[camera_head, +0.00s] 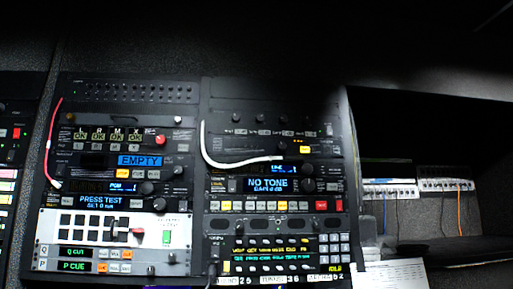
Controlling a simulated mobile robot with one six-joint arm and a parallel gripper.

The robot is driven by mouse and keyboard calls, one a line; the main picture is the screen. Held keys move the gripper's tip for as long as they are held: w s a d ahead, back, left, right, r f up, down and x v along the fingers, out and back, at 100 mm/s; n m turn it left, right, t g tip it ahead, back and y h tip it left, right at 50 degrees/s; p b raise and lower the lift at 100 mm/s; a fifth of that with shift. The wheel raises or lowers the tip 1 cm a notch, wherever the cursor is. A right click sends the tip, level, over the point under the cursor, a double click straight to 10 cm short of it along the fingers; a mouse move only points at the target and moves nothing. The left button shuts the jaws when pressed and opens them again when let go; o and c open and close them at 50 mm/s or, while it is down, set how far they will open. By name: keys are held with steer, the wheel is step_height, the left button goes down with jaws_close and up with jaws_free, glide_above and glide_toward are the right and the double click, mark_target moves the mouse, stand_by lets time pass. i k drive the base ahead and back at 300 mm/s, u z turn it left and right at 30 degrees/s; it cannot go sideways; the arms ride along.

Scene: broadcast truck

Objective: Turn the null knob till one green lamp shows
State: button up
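The null knob cannot be told for certain, as the small labels are not readable. Candidate dark round knobs are a large knob (308,185) right of the blue "NO TONE" display (269,185) and a knob (159,204) right of the blue "PRESS TEST" display (103,201). Another knob (146,188) sits just above the latter. My gripper is not in view.
A white cable (203,147) loops across the right rack column, and a red cable (47,140) hangs along the left edge. A patch panel (388,189) with orange and blue cords stands in a dark recess at right. Printed papers (398,275) lie at the lower right.

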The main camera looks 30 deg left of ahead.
mark_target(281, 146)
steer(key=u, duration=0.75)
steer(key=k, duration=0.95)
steer(key=z, duration=0.05)
steer(key=i, duration=0.8)
steer(key=u, duration=0.05)
